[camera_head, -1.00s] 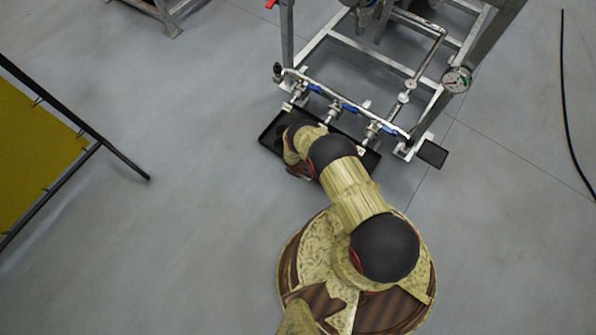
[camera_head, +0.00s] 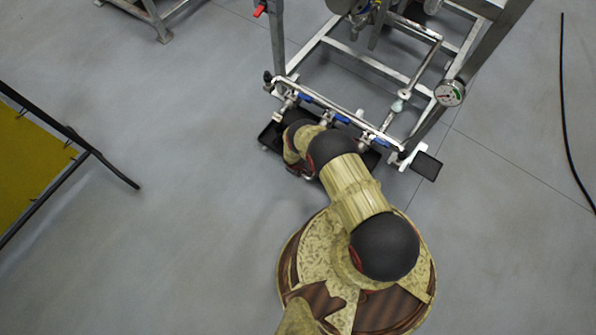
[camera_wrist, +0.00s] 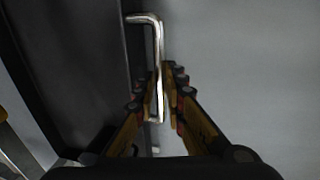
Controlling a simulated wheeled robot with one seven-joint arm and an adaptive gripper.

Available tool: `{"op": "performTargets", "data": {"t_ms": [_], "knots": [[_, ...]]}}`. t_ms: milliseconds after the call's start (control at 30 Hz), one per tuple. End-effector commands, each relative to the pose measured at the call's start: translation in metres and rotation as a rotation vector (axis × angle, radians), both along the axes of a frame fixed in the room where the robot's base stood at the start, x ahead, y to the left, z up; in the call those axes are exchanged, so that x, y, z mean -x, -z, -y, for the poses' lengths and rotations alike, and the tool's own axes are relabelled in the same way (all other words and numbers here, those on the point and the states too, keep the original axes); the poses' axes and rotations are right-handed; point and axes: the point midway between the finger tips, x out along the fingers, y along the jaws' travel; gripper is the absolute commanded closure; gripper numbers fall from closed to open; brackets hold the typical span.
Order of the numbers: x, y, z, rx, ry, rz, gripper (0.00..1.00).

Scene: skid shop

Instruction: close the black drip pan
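The black drip pan (camera_head: 269,136) lies low at the near end of the metal skid frame, partly under the pipe manifold and partly hidden by my arm. In the wrist view its dark wall (camera_wrist: 85,60) fills the left side, with a bent metal handle (camera_wrist: 142,19) sticking out from it. My gripper (camera_wrist: 161,78) has a finger on each side of this handle, and the fingertips look closed on it. In the head view my gripper is mostly hidden beneath my arm at the pan's near side.
The skid frame (camera_head: 365,60) stands behind the pan, with a pipe manifold with blue-handled valves (camera_head: 342,119) above it and a pressure gauge (camera_head: 449,93) at right. A yellow panel with a dark frame (camera_head: 75,180) is at left. A black cable (camera_head: 565,110) lies at right. The floor around my base is clear.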

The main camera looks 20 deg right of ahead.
Motion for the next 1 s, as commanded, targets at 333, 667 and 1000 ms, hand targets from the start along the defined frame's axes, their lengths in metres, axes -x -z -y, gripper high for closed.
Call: {"op": "performTargets", "data": {"t_ms": [333,667,1000], "knots": [[-0.004,-0.001,0.003,0.004,0.003,0.004,0.7],[-0.003,-0.002,0.002,0.003,0.002,0.003,0.7],[-0.002,-0.025,-0.002,0.003,0.002,0.004,0.7]]}}
